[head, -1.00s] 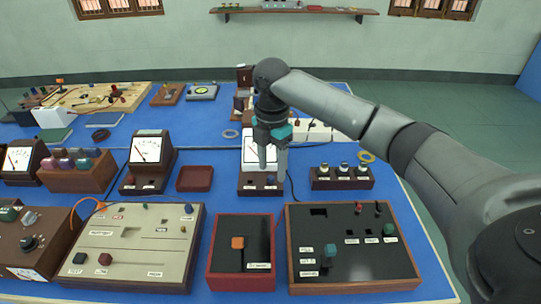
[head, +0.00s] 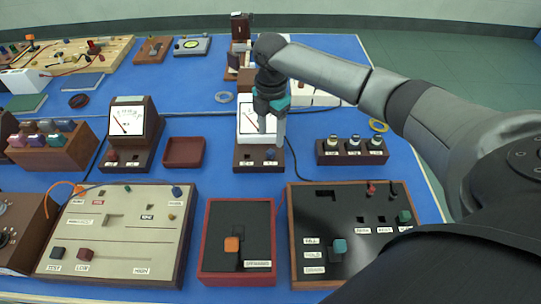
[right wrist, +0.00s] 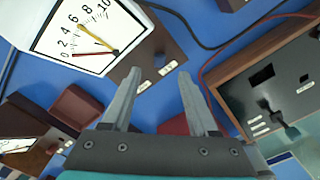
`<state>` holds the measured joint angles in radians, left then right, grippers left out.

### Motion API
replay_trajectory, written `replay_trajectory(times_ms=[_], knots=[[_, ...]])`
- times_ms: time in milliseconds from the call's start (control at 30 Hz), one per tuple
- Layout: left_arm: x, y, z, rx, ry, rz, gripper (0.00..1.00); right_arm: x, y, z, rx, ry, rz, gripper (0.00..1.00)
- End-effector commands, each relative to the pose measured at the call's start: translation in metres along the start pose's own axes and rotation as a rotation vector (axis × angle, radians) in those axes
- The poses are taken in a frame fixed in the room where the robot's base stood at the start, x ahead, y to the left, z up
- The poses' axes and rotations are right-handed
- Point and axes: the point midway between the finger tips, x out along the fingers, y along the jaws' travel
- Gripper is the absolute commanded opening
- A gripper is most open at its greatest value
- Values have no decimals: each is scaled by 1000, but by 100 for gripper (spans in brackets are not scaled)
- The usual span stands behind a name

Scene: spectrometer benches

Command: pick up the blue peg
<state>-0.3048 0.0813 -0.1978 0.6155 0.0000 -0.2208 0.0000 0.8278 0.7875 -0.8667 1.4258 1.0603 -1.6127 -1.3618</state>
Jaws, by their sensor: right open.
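My right gripper (head: 271,133) is open and empty, fingers pointing down in front of the white meter (head: 246,118). The right wrist view shows its two fingers (right wrist: 158,76) apart with nothing between them. Several small blue parts are in the head view, and I cannot tell for sure which is the blue peg. One dark blue peg (head: 177,191) stands upright at the far right corner of the beige panel (head: 70,232). Another blue piece (head: 270,154) is on the meter's wooden base, just below my fingertips. My left gripper is not in view.
A black panel (head: 365,262) with a teal knob and a red-rimmed box (head: 209,238) with an orange knob stand in front. A wooden rack (head: 70,157) of coloured pieces is at the left. A small red tray (head: 184,165) is empty. Cables cross the blue table.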

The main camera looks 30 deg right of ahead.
Motion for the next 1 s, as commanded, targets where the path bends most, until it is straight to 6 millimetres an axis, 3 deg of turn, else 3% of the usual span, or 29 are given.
replay_trajectory(times_ms=[267,600,800,1000], knots=[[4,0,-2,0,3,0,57,18,0,-1,0,0,0,60],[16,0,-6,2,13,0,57,63,-1,-2,0,-1,0,60],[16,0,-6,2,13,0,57,63,-1,-2,0,-1,1,60],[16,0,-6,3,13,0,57,63,-1,-2,0,-1,1,40]])
